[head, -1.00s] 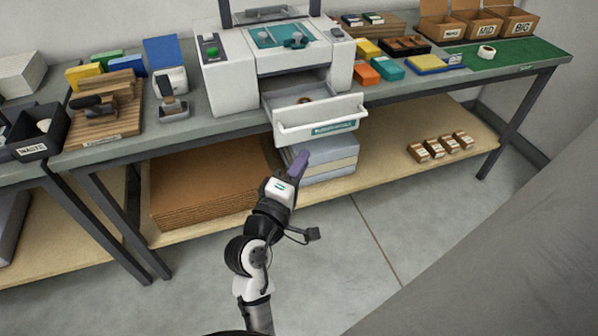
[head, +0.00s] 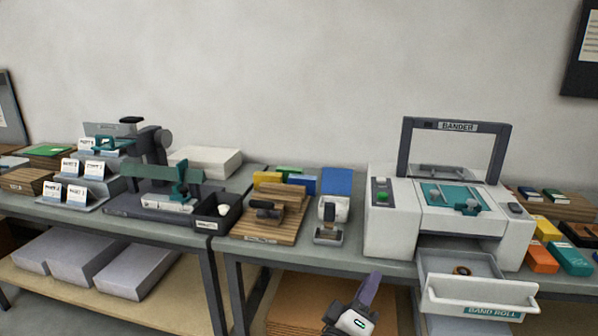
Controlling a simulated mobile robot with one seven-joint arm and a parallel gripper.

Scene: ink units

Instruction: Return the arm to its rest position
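My gripper (head: 369,290) shows at the bottom of the head view, with a purple finger part pointing up and a white wrist body below it. It is in front of the table edge, left of the open drawer and apart from it. Whether its fingers are open or shut does not show, and I see nothing held in it. Most of my arm is below the picture.
The bander machine (head: 395,215) stands on the table with its BAND ROLL drawer (head: 470,297) pulled out, a small brown ring (head: 462,270) inside. A wooden board (head: 262,225), a black bin (head: 212,215) and a dark press (head: 165,185) stand left. Cardboard (head: 290,305) lies below.

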